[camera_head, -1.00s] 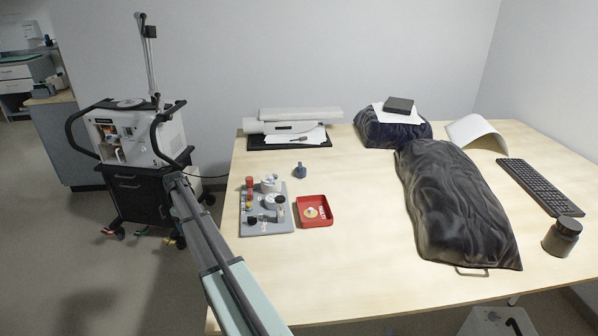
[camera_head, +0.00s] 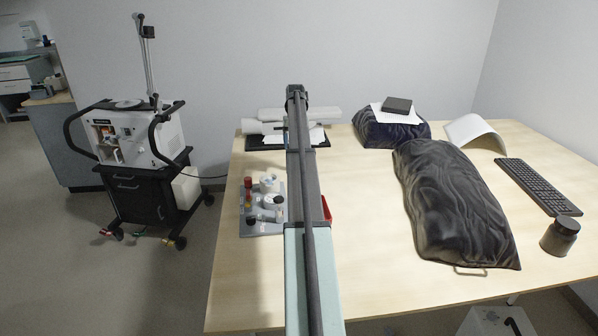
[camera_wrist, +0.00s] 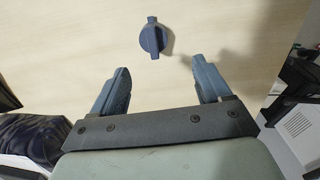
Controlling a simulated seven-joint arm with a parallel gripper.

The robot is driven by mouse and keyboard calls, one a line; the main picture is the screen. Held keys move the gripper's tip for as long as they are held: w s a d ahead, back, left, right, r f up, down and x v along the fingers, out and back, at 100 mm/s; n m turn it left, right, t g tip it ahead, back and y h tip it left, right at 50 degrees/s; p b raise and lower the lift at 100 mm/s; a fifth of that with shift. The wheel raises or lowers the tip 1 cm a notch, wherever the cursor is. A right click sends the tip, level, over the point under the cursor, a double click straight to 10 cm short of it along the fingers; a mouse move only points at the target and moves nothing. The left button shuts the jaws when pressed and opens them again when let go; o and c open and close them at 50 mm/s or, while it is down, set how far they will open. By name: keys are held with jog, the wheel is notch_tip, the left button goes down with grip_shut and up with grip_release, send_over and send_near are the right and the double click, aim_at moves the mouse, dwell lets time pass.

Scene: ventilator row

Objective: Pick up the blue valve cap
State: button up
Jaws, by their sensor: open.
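The blue valve cap (camera_wrist: 152,38) lies on the bare wooden table in the wrist view. It is a round knob with a raised bar across it. My gripper (camera_wrist: 160,74) is open and empty, with one finger on each side of the picture. The cap lies beyond the fingertips, roughly in line with the gap between them, and neither finger touches it. In the head view my arm covers the cap, and the gripper's fingers cannot be made out there.
A grey tray (camera_head: 247,230) with several small parts stands left of my arm. A red tray (camera_head: 327,209) is mostly hidden behind the arm. A dark draped cushion (camera_head: 455,200) lies to the right. A black mat (camera_head: 256,143) with white equipment is at the back. Table around the cap is clear.

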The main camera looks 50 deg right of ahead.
jog(key=f, duration=0.5)
jog(key=s+d+f, duration=0.1)
jog(key=f, duration=0.1)
jog(key=shift+d+f, duration=0.1)
jog(key=shift+f, duration=0.15)
jog(key=shift+w+f, duration=0.2)
jog(key=shift+f, duration=2.65)
jog(key=shift+c, duration=0.4)
jog(key=c, duration=0.9)
jog(key=shift+o, duration=0.2)
jog(key=shift+r, duration=0.15)
